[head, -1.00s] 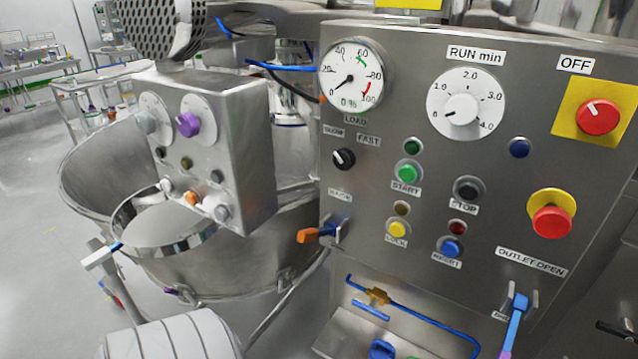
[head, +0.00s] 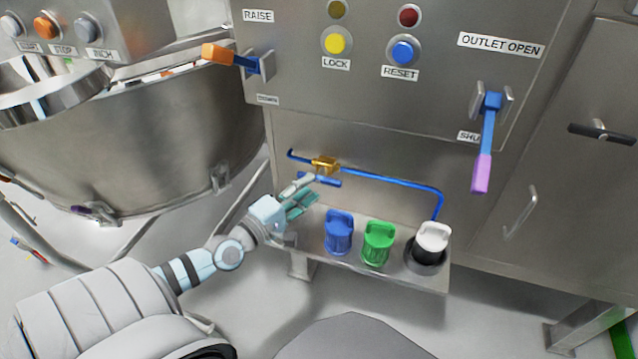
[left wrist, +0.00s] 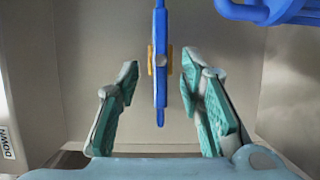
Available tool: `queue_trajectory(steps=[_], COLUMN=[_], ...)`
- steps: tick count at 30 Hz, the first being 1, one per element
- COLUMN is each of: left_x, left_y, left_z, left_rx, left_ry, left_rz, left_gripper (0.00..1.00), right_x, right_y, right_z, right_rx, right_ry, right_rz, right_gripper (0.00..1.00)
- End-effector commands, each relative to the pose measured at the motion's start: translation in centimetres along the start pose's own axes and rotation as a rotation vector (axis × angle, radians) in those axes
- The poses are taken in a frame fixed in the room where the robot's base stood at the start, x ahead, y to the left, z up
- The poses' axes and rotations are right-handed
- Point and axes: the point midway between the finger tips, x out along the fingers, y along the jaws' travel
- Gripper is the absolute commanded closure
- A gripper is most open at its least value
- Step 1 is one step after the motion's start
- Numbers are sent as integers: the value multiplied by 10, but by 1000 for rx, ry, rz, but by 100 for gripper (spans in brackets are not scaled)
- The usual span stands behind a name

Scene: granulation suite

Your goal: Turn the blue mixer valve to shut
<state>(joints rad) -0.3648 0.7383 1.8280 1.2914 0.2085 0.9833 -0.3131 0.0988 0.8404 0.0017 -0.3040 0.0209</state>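The blue mixer valve has a brass body (head: 325,165) on a blue pipe (head: 395,186) under the control panel. Its blue handle (head: 322,179) lies roughly along the pipe, just below the brass body. My left gripper (head: 303,196) is open at the left of the valve, its teal-padded fingers pointing to it. In the left wrist view, the blue handle (left wrist: 160,85) stands upright in the gap between the spread fingertips of my left gripper (left wrist: 160,68). Neither finger appears to touch it. The brass body (left wrist: 151,60) shows behind the handle. My right gripper is not in view.
A metal shelf (head: 301,264) below the pipe holds a blue cap-like piece (head: 339,232), a green one (head: 378,243) and a white-and-black one (head: 431,245). An orange-tipped lever (head: 232,57) and a purple-tipped outlet lever (head: 487,140) stick out above. A steel bowl (head: 140,150) stands left.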

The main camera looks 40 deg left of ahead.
Motion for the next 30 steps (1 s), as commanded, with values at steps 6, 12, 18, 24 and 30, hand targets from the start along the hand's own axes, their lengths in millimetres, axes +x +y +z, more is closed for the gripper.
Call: queue_trajectory(steps=[6, 12, 18, 24, 30], left_x=[41, 51, 50, 50, 50], left_y=[-1, -1, -1, -1, -1], left_z=[-1, 0, 0, 0, 0], left_rx=[0, 2, 2, 2, 6], left_ry=[2, 1, 1, 1, 1], left_rz=[1, -2, -3, -3, -4], left_gripper=[65, 65, 70, 100, 100], right_x=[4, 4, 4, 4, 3], right_y=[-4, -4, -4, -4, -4], right_z=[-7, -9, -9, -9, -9], right_rx=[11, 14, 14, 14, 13], right_ry=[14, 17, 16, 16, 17], right_rz=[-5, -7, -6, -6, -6], right_gripper=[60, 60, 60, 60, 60])
